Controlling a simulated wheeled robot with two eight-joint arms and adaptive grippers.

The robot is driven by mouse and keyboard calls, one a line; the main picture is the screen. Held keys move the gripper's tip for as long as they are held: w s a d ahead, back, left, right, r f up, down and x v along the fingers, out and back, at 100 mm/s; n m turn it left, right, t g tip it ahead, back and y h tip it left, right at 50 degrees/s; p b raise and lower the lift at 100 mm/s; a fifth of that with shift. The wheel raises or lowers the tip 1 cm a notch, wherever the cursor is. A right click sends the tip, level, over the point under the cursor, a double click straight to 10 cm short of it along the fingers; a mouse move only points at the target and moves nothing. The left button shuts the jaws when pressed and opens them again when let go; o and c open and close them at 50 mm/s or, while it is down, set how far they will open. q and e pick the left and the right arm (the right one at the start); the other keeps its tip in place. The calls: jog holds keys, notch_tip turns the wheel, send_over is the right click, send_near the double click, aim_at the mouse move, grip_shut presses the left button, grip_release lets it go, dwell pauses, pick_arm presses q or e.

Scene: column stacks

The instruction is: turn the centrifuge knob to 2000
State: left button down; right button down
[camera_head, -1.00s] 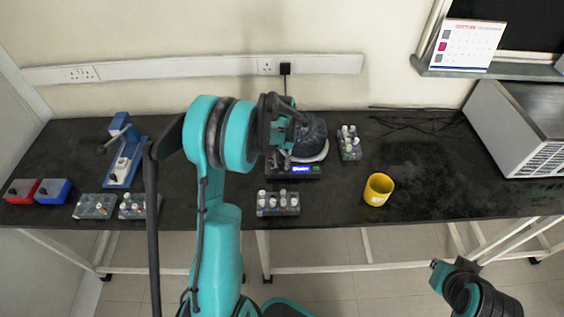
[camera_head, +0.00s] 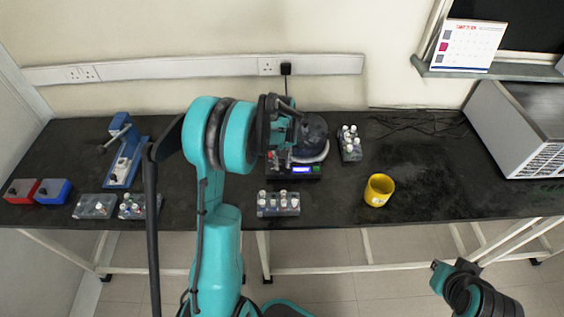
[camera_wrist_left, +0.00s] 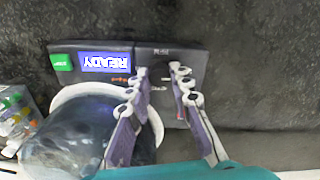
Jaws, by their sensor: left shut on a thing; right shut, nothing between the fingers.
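The centrifuge (camera_head: 311,174) stands at the back middle of the bench, with a dark round lid over a white rim. In the left wrist view its front panel (camera_wrist_left: 92,48) appears upside down, with a lit blue display (camera_wrist_left: 105,62) reading READY and a green button (camera_wrist_left: 62,62). My left gripper (camera_head: 279,158) is at the panel, beside the display. No set speed is readable. My right gripper (camera_head: 440,272) is shut and empty, in front of the bench.
Tube racks stand in front of the centrifuge (camera_head: 278,209) and to its right (camera_head: 350,152). A yellow cup (camera_head: 378,190) stands farther right, near a large grey box (camera_head: 520,130). A blue stand (camera_head: 124,160) and small boxes are at left.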

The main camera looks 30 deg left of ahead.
aim_at(282, 164)
dwell(0.4)
pick_arm(q)
jog(key=c, duration=1.3)
grip_release()
jog(key=shift+c, duration=0.2)
notch_tip(282, 164, up, 12)
